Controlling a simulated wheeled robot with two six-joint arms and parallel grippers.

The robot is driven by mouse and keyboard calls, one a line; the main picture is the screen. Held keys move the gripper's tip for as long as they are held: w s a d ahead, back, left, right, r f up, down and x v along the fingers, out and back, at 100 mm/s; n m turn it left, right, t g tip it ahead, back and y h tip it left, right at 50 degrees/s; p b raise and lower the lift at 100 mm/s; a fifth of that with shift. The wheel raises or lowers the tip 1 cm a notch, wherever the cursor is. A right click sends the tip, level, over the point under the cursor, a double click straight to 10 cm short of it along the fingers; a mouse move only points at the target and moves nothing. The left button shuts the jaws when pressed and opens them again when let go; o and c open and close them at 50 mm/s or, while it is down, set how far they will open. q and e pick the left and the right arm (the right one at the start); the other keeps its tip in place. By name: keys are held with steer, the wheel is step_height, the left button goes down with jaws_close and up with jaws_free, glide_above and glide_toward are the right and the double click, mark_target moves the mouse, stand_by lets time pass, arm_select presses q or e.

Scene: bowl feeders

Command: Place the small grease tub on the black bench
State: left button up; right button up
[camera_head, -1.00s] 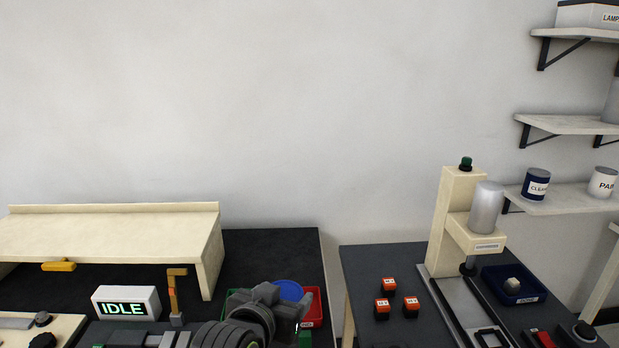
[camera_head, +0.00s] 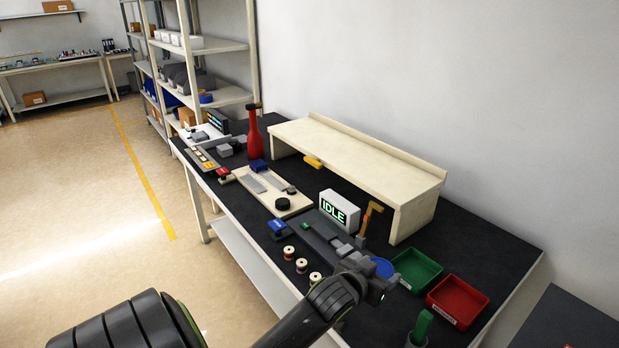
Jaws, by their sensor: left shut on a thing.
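The black bench (camera_head: 487,243) has a dark top and runs diagonally through the middle of the view. My left gripper (camera_head: 379,287) is over its front part, left of the green and red trays. It is shut on a round blue thing, which I take to be the small grease tub (camera_head: 382,267). Only its blue top shows; the gripper hides its side. I cannot tell whether its underside touches the bench. My right gripper is out of view.
A green tray (camera_head: 417,268) and a red tray (camera_head: 458,301) lie to the right. An IDLE display (camera_head: 339,209) and a cream riser shelf (camera_head: 352,158) stand behind. Several spools (camera_head: 301,265) line the front edge. A grey cup (camera_head: 416,341) holds a green item.

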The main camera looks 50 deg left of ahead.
arm_select(q)
steer(key=shift+a+f, duration=0.45)
steer(key=shift+a, duration=0.15)
step_height(320, 180, down, 10)
steer(key=shift+d+r, duration=0.1)
steer(key=shift+d, duration=0.05)
steer(key=o, duration=1)
steer(key=shift+r, duration=0.1)
steer(key=v, duration=1.2)
steer(key=shift+b, duration=0.35)
